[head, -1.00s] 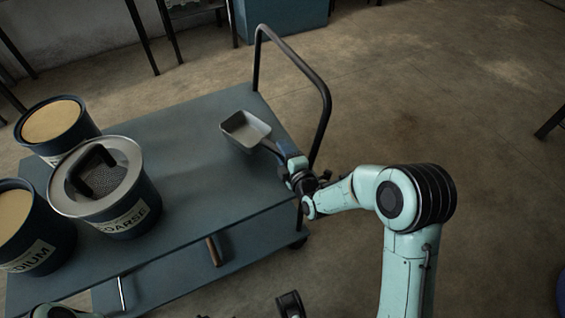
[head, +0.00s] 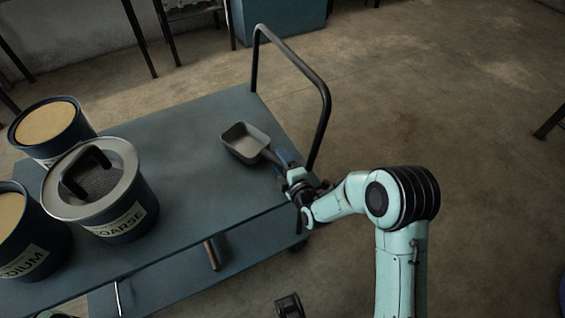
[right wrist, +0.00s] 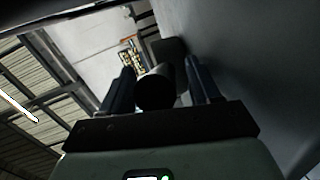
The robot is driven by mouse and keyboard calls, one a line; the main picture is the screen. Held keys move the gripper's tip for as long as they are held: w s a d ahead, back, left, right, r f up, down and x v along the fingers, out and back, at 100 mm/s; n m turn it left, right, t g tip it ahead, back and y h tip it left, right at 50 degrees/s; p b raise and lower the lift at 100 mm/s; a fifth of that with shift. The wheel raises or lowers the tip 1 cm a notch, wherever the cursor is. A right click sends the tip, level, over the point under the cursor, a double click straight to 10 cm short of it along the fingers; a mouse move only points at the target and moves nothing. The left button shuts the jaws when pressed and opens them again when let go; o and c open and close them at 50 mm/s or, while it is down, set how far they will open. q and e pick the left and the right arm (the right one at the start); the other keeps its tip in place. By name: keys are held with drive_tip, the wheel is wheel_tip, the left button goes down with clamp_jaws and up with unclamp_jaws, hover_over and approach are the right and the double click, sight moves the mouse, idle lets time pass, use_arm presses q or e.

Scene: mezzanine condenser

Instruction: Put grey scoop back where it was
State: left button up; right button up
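The grey scoop (head: 246,143) is over the right part of the blue-grey cart top, with its open bowl facing up and its handle towards me. My right gripper (head: 281,158) is around the handle at the cart's right edge and appears shut on it. In the right wrist view, the round dark handle end (right wrist: 155,90) sits between the two fingers, with the bowl (right wrist: 170,52) beyond. I cannot tell whether the bowl touches the cart top. My left gripper is not in clear view.
The cart (head: 190,185) carries a drum marked COARSE (head: 125,222) with a dark handled piece in its top, and two tan-filled drums (head: 47,124) at left. A black push bar (head: 325,110) rises just behind my right gripper. The cart top's middle is clear.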

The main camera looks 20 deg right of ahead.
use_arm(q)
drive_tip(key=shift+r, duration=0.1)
use_arm(e)
drive_tip(key=shift+r, duration=0.2)
use_arm(q)
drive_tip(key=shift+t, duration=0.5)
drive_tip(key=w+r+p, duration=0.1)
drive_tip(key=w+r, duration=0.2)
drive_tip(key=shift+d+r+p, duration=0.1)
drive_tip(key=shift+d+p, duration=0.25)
drive_tip(key=shift+p, duration=0.05)
use_arm(e)
drive_tip(key=s+r, duration=0.1)
drive_tip(key=s, duration=1)
drive_tip(key=shift+s+r, duration=0.4)
